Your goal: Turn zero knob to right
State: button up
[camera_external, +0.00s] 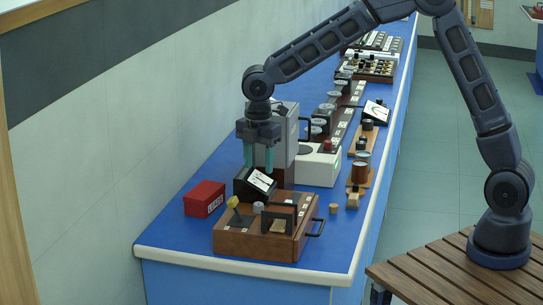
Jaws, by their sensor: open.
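My gripper (259,165) points straight down with its two teal fingers apart and nothing visible between them. It is above a small dark meter with a white dial face (261,181), at the back of a brown wooden instrument box (263,247). On the box top, in front of the meter, are a yellow knob (234,202) and a grey round knob (258,207). Labels are too small to read, so I cannot tell which is the zero knob. A black upright bracket (291,216) stands on the box's right part.
A red box (205,199) lies left of the wooden box. A grey instrument housing (285,138) and white unit (318,168) stand close behind my gripper. A black handle (317,227), small wooden pieces (352,201) and a copper-coloured cylinder (360,172) are at right. The blue bench's front-left corner is clear.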

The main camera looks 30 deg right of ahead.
aim_at(258, 204)
notch_tip(258, 204, down, 11)
jog(key=shift+a+f, duration=0.1)
jog(key=shift+a, duration=0.05)
dwell(0.4)
jog(key=shift+s, duration=0.1)
jog(key=c, duration=1)
